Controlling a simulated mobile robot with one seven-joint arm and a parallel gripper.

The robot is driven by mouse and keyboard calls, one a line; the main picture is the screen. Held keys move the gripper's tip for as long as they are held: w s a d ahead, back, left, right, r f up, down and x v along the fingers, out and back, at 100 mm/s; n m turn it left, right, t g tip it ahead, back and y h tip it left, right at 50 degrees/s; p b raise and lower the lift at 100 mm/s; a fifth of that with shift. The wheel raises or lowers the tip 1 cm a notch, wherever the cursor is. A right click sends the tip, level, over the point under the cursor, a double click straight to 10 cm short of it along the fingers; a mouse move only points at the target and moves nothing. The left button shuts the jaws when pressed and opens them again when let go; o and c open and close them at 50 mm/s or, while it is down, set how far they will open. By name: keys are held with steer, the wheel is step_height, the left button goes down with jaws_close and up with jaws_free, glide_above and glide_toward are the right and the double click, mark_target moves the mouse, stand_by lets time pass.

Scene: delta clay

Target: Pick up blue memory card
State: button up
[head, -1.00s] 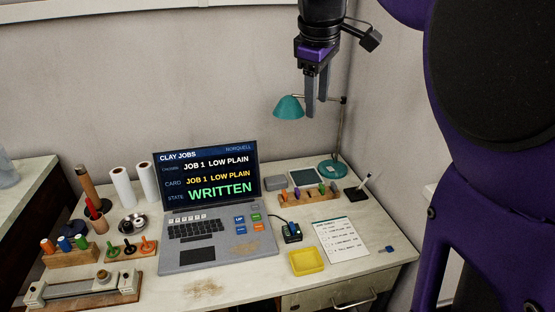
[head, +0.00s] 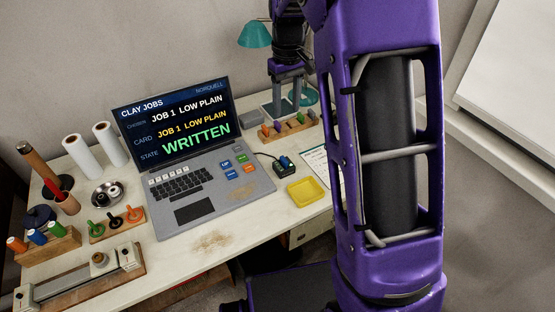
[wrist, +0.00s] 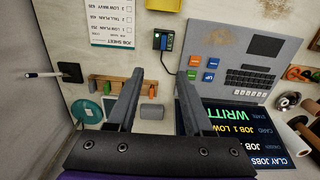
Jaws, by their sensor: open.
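The blue memory card (head: 286,161) stands in the small black card reader (head: 287,171), to the right of the laptop. In the wrist view the blue card (wrist: 164,42) shows in the reader (wrist: 157,40), beyond my fingertips. My gripper (head: 287,110) is open and empty, with its fingers pointing down near the wooden card rack (head: 296,130). My arm hides the right part of the desk in the head view.
The laptop (head: 185,120) reads WRITTEN. The rack holds several coloured cards. A yellow tray (head: 305,191) lies in front of the reader, and a job sheet (head: 316,163) to its right. A teal lamp (head: 255,34) stands behind. Spools and paper rolls are at left.

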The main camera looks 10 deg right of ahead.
steer(key=b, duration=0.2)
glide_above(284, 159)
steer(key=f, duration=1.2)
steer(key=shift+w+d+f, duration=0.15)
steer(key=shift+d+f, duration=0.1)
steer(key=shift+f, duration=0.1)
steer(key=f, duration=0.3)
steer(key=f+b, duration=0.1)
steer(key=f, duration=0.1)
steer(key=shift+s+a+f, duration=0.15)
steer(key=shift+s+a, duration=0.05)
steer(key=shift+a, duration=0.05)
jaws_close()
